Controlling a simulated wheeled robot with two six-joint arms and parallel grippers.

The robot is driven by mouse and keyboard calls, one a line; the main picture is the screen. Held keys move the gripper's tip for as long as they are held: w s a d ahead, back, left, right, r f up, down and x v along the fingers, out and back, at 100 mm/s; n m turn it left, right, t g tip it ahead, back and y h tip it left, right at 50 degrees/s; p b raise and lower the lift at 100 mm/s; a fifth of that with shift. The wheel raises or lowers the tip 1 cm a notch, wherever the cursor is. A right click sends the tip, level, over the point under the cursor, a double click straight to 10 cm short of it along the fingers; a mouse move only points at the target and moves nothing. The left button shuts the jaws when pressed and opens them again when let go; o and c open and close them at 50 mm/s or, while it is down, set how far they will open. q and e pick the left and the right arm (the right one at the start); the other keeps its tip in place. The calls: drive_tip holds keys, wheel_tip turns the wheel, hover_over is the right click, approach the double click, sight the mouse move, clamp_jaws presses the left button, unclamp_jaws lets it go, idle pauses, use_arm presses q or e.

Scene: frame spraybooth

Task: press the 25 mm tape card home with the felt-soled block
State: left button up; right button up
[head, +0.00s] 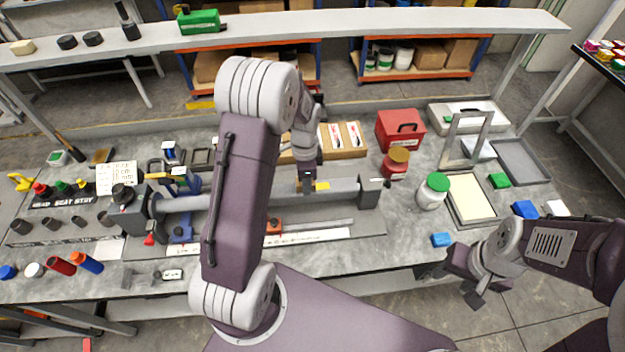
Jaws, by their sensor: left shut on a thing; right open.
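A grey tube (340,191) lies across a long fixture on the bench. My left gripper (307,181) points down over the tube, right of its middle. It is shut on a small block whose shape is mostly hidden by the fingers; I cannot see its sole. A small yellow piece (322,185), perhaps the tape card, shows on the tube just right of the fingers. I cannot tell whether the block touches it. My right gripper (462,281) is open and empty at the bench's front edge, at the lower right. My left arm hides part of the tube and fixture.
A red box (400,129), a brown-lidded jar (396,163) and a green-lidded white jar (433,191) stand right of the fixture. A cream-lined tray (471,199) and a blue block (441,240) lie near the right arm. Coloured cylinders (60,263) crowd the left front.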

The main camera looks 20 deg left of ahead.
sight(325, 186)
use_arm(q)
drive_tip(key=shift+s+a, duration=0.35)
drive_tip(key=shift+a, duration=0.35)
drive_tip(key=shift+w+d+p, duration=0.2)
drive_tip(key=shift+w+d, duration=0.25)
drive_tip(key=shift+d, duration=0.35)
drive_tip(key=shift+w+d+p, duration=0.15)
drive_tip(key=shift+w+d, duration=0.25)
drive_tip(key=shift+d, duration=0.4)
drive_tip(key=shift+w+d+p, duration=0.3)
drive_tip(key=shift+w+d, duration=0.2)
drive_tip(key=shift+d, duration=0.25)
drive_tip(key=shift+w+d, duration=0.55)
drive_tip(key=shift+d, duration=0.2)
drive_tip(key=shift+r, duration=0.1)
drive_tip(key=shift+r+p, duration=0.25)
drive_tip(key=shift+p, duration=0.25)
wheel_tip(325, 186, up, 6)
drive_tip(key=p, duration=0.5)
drive_tip(key=shift+r, duration=0.2)
